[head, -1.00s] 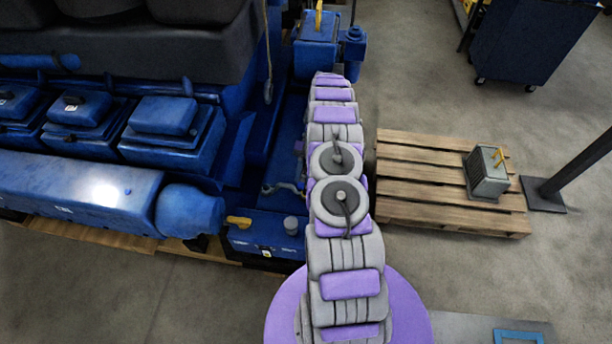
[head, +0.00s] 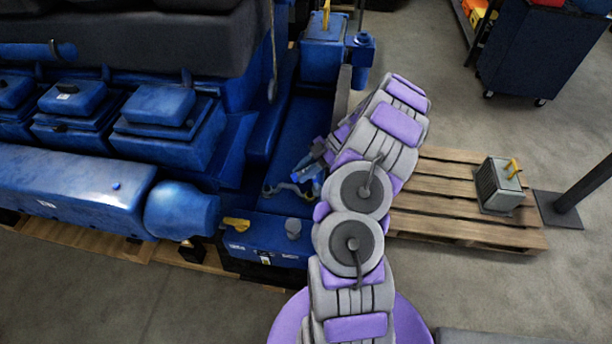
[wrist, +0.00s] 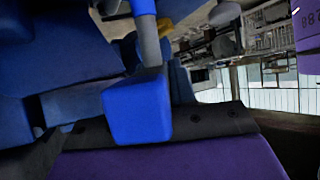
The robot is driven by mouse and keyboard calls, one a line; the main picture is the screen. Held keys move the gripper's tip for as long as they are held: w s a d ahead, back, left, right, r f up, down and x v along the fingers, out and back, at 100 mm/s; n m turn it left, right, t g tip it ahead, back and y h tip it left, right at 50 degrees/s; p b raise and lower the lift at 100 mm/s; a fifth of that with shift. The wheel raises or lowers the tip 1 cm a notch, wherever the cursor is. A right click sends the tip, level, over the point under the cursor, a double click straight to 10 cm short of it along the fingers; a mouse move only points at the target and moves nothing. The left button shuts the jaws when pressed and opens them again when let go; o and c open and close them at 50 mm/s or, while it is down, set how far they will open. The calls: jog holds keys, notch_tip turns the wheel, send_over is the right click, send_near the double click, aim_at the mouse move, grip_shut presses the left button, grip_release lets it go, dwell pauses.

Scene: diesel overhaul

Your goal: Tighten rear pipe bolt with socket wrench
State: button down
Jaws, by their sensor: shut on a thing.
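My arm is bent in the head view, with its end low over the blue engine's end frame. My gripper (head: 318,156) is there, small and partly hidden by my own arm. In the wrist view a bright blue block (wrist: 137,108) with a grey cylindrical part above it sits against the dark edge of my gripper. I take it for the socket wrench, held in the jaws; its working end is not clear. A curved grey pipe (head: 284,188) lies just left of my gripper in the head view. The rear pipe bolt cannot be made out, nor any contact with it.
A wooden pallet (head: 440,200) with a grey box (head: 497,187) is on the right. A dark blue cabinet (head: 540,50) stands behind. Concrete floor lies open between them.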

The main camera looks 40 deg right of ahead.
jog(key=shift+s+f, duration=0.1)
jog(key=shift+f, duration=0.2)
jog(key=shift+a+f+m+t+b, duration=0.1)
jog(key=shift+m+t+b, duration=0.45)
jog(key=shift+b, duration=0.3)
jog(key=m+t+h+b, duration=0.2)
jog(key=m, duration=0.1)
jog(key=w+m+t+b, duration=0.1)
jog(key=m+t+b, duration=0.1)
jog(key=shift+d+h, duration=0.25)
jog(key=shift+h, duration=0.15)
jog(key=m+t+h+b, duration=0.1)
jog(key=m+h+b, duration=0.1)
jog(key=m, duration=0.1)
jog(key=shift+w+d+t, duration=0.2)
jog(key=shift+w+t, duration=0.1)
jog(key=shift+t, duration=0.05)
jog(key=shift+w+d+m+t+h+b, duration=0.15)
jog(key=shift+m+t+h+b, duration=0.25)
jog(key=shift+m+h+b, duration=0.5)
